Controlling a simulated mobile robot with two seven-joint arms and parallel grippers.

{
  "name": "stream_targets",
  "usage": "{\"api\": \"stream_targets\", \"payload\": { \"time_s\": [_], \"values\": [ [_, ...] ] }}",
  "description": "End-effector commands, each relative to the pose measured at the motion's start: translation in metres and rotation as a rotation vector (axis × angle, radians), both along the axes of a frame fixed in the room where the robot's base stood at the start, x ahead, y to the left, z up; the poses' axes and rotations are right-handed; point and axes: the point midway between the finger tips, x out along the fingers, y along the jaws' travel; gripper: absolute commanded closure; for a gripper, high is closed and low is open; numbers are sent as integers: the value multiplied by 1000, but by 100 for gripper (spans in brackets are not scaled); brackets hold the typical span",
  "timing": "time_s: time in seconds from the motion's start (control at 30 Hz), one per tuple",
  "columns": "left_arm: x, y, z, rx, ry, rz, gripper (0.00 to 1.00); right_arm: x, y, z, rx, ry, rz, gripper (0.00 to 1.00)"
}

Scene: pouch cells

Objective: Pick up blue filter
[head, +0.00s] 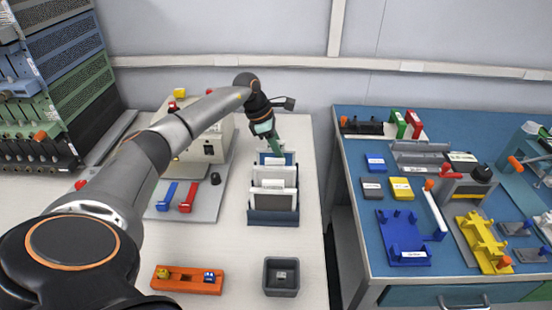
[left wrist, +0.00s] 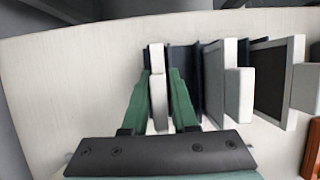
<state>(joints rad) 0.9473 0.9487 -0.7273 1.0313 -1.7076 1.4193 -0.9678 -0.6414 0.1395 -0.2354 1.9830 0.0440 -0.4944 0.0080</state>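A dark blue rack (head: 273,217) on the left bench holds several upright filter panels with pale label tabs. A panel with a blue edge (head: 290,158) stands at its back, partly hidden by the panels in front and my gripper. My left gripper (head: 271,149) reaches down at the rack's back end. In the left wrist view its green fingers (left wrist: 158,82) lie on both sides of the pale tab of the end panel (left wrist: 158,100). Whether they press on it, I cannot tell. That panel's coloured face is hidden there. My right gripper is not in view.
Neighbouring panels (left wrist: 232,95) stand close beside the fingers. A grey bin (head: 281,286) and an orange tray (head: 188,279) sit in front. A boxy machine (head: 212,143) stands left of the rack. A blue-topped table (head: 350,150) with fixtures is across a gap to the right.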

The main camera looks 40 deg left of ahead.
Motion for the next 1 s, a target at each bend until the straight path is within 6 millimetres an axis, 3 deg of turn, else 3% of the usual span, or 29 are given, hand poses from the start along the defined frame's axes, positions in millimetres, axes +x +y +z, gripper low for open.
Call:
{"api": "stream_targets", "payload": {
  "time_s": [0.23,0.77,0.87,1.0],
  "values": [
    [0,0,0,0,0,0,100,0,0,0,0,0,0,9],
    [0,0,1,0,-1,0,100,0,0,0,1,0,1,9],
    [1,0,9,0,-3,0,100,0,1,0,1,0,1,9],
    [1,0,33,2,-5,-1,100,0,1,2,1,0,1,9]
  ]
}}
